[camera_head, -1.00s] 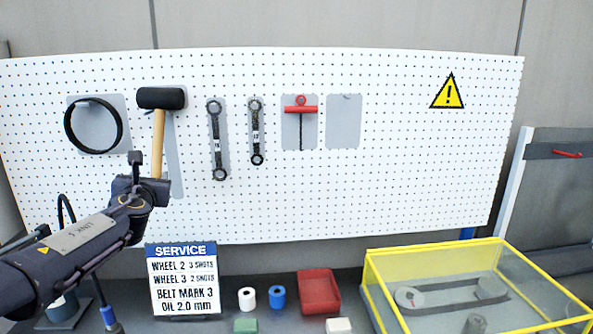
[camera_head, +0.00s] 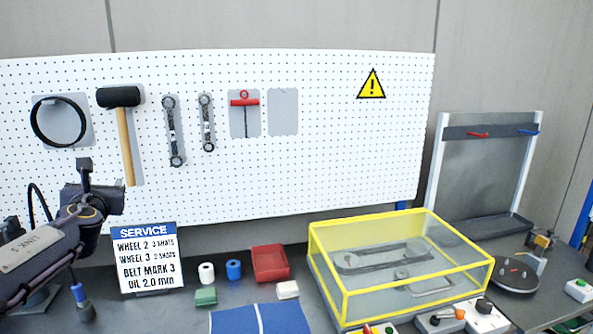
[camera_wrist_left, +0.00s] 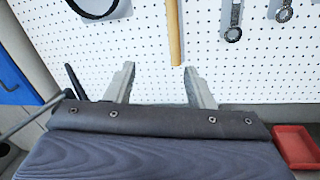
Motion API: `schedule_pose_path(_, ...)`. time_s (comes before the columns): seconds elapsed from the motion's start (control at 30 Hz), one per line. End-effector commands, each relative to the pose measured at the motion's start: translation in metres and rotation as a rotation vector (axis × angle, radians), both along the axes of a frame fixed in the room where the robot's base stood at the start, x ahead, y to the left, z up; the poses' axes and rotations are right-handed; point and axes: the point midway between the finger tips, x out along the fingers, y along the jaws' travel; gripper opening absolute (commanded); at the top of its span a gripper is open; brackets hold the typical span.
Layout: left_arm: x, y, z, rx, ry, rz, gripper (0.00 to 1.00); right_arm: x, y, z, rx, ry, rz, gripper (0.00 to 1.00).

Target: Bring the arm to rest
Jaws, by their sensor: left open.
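My left gripper (camera_head: 100,199) is at the left of the head view, in front of the pegboard. It is seen from behind, so its fingers are hidden there. In the left wrist view its two grey fingers (camera_wrist_left: 160,86) stand wide apart with nothing between them. The black-headed mallet (camera_head: 119,97) hangs on the board above and to the right of the gripper. Its wooden handle (camera_wrist_left: 174,35) shows beyond the fingers in the left wrist view, apart from them. My right gripper is not in view.
A black ring (camera_head: 57,122), two wrenches (camera_head: 172,130) and a red T-handle tool (camera_head: 244,101) hang on the white pegboard (camera_head: 330,160). The service sign (camera_head: 148,258), red tray (camera_head: 270,263) and yellow-framed clear case (camera_head: 395,265) stand on the bench below.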

Motion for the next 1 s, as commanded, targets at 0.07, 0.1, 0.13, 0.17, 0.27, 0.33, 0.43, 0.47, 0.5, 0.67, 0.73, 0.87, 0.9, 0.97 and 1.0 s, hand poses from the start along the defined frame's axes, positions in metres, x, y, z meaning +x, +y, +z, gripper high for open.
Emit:
schedule_pose_path(0.07,-0.003,0.000,0.000,-0.024,-0.007,0.006,0.48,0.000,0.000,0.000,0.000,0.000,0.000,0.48)
schedule_pose_path(0.1,-0.007,0.001,0.000,-0.057,-0.015,0.013,0.48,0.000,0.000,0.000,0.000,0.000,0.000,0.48)
schedule_pose_path(0.13,-0.009,0.001,0.000,-0.080,-0.021,0.018,0.48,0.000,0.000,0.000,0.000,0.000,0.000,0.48)
schedule_pose_path(0.17,-0.012,0.002,0.000,-0.103,-0.028,0.024,0.48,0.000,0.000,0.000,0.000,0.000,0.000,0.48)
schedule_pose_path(0.27,-0.021,0.003,-0.003,-0.187,-0.048,0.042,0.48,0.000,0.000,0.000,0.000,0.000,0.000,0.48)
schedule_pose_path(0.33,-0.028,0.004,-0.004,-0.254,-0.066,0.059,0.48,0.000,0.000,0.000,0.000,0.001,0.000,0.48)
schedule_pose_path(0.43,-0.041,0.005,-0.007,-0.366,-0.094,0.087,0.48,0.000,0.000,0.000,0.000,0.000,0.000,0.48)
schedule_pose_path(0.47,-0.045,0.005,-0.009,-0.404,-0.102,0.098,0.48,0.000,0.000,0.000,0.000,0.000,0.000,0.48)
schedule_pose_path(0.5,-0.052,0.006,-0.011,-0.464,-0.119,0.115,0.48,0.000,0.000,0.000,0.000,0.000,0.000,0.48)
schedule_pose_path(0.67,-0.087,0.006,-0.028,-0.757,-0.187,0.204,0.48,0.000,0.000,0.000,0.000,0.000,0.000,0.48)
schedule_pose_path(0.73,-0.106,0.005,-0.038,-0.913,-0.225,0.259,0.48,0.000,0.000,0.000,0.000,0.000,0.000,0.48)
schedule_pose_path(0.87,-0.154,-0.006,-0.071,-1.293,-0.310,0.411,0.48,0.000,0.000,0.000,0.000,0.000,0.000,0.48)
schedule_pose_path(0.9,-0.173,-0.013,-0.086,-1.438,-0.340,0.479,0.48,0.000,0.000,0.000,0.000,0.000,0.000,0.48)
schedule_pose_path(0.97,-0.203,-0.028,-0.111,-1.664,-0.385,0.601,0.48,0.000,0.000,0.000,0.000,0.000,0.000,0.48)
schedule_pose_path(1.0,-0.223,-0.040,-0.127,-1.813,-0.413,0.690,0.48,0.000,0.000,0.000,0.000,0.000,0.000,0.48)
